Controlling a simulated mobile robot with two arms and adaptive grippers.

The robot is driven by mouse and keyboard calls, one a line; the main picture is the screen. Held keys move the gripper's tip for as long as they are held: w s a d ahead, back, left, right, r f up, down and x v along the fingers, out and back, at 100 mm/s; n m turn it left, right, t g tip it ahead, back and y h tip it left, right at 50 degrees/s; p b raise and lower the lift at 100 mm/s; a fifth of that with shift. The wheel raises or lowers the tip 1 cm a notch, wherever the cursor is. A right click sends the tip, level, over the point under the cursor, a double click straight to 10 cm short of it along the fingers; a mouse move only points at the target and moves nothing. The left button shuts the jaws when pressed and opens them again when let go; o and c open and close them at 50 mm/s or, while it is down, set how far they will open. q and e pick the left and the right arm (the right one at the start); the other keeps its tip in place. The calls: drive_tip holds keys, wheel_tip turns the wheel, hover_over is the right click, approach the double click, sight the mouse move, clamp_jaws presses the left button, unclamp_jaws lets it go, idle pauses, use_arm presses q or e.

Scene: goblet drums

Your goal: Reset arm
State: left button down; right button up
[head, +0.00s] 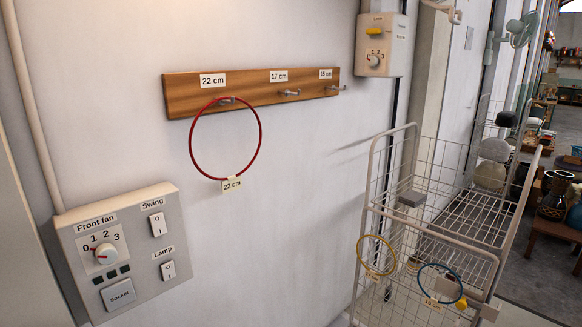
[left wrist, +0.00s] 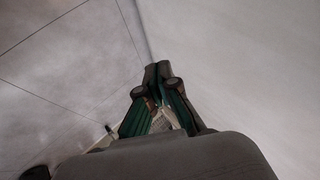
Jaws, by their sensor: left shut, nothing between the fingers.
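My left gripper (left wrist: 158,72) shows in the left wrist view, its dark fingertips together with nothing held. It points toward a line where a grey tiled surface and a pale plain surface meet. No object is seen touching it. Neither gripper shows in the head view, and my right gripper is in neither view. In the head view a red ring (head: 191,157) tagged 22 cm hangs from the hook under the 22 cm label on a wooden rack (head: 240,98). The hooks under 17 cm and 15 cm are bare.
A wire cart (head: 440,190) stands at right, with a yellow ring (head: 393,254) and a blue ring (head: 425,284) hanging at its near side. A switch panel (head: 135,228) is on the wall at lower left. A smaller control box (head: 383,42) is at top. Drums stand beyond the cart.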

use_arm(q)
drive_tip(key=s+d+f+n+g, duration=0.2)
drive_tip(key=s+f, duration=0.4)
drive_tip(key=s, duration=0.5)
drive_tip(key=s+d+f+n+g, duration=0.2)
drive_tip(key=s+f, duration=0.4)
drive_tip(key=s, duration=0.5)
drive_tip(key=s+d+f+n+g, duration=0.2)
drive_tip(key=s+f, duration=0.4)
drive_tip(key=s, duration=0.5)
drive_tip(key=shift+f+n+g+h, duration=0.15)
drive_tip(key=shift+n+g+h, duration=0.3)
drive_tip(key=shift+g, duration=0.55)
drive_tip(key=shift+s, duration=0.1)
